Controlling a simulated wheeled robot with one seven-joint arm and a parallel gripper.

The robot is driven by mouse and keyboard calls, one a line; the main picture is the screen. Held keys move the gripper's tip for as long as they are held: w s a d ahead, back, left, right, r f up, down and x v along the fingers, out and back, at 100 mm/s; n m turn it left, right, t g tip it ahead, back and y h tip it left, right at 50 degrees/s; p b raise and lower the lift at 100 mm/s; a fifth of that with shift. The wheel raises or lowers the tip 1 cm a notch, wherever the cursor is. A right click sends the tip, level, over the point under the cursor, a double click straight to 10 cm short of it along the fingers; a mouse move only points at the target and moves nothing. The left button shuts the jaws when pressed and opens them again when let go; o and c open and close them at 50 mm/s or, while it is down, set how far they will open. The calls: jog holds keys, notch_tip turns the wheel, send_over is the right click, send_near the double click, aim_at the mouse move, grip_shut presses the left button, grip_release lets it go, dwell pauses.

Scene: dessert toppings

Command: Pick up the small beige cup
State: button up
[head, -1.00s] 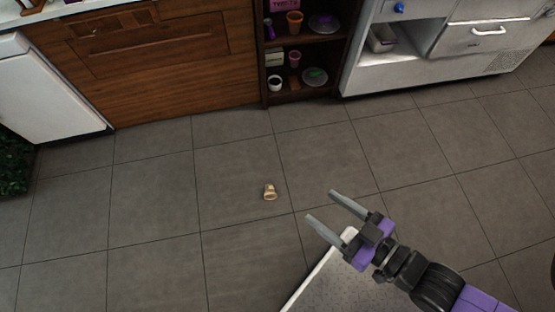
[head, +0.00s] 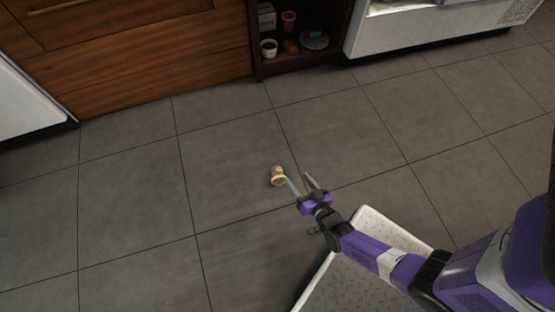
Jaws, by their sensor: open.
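The small beige cup (head: 277,176) is on the grey tiled floor in the middle of the head view. It seems to lie tilted or on its side. My gripper (head: 297,182) is open, with its two grey fingers pointing up and left toward the cup. The left finger's tip is right beside the cup in the picture; I cannot tell whether it touches. The other fingertip is to the right of the cup. The cup is not between the fingers, and nothing is held.
The floor (head: 130,215) around the cup is clear. A dark open shelf (head: 258,70) at the back holds a white cup (head: 268,48), a pink cup (head: 289,17) and a plate (head: 314,40). Wooden drawers (head: 150,60) and white appliances stand along the back.

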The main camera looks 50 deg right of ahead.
aim_at(282, 174)
jog(key=w+f+m+b, duration=0.1)
jog(key=f+b, duration=0.2)
jog(key=f, duration=0.2)
jog(key=w+f+m+g+h+b, duration=0.1)
jog(key=w+f+b, duration=0.1)
jog(key=f, duration=0.4)
jog(key=w+d+f+m+b, duration=0.1)
jog(key=w+f+b, duration=0.1)
jog(key=f+b, duration=0.2)
jog(key=shift+w+f+g+h, duration=0.1)
jog(key=shift+f+g+h, duration=0.3)
jog(key=shift+f, duration=0.35)
jog(key=b+x, duration=0.2)
jog(key=x, duration=0.1)
jog(key=b+x, duration=0.2)
jog(key=x, duration=0.1)
jog(key=shift+w+d+r, duration=0.15)
jog(key=shift+d, duration=0.2)
jog(key=shift+w+d+b, duration=0.25)
jog(key=shift+w+b, duration=0.15)
jog(key=c, duration=1.2)
jog(key=shift+s, duration=0.1)
grip_shut()
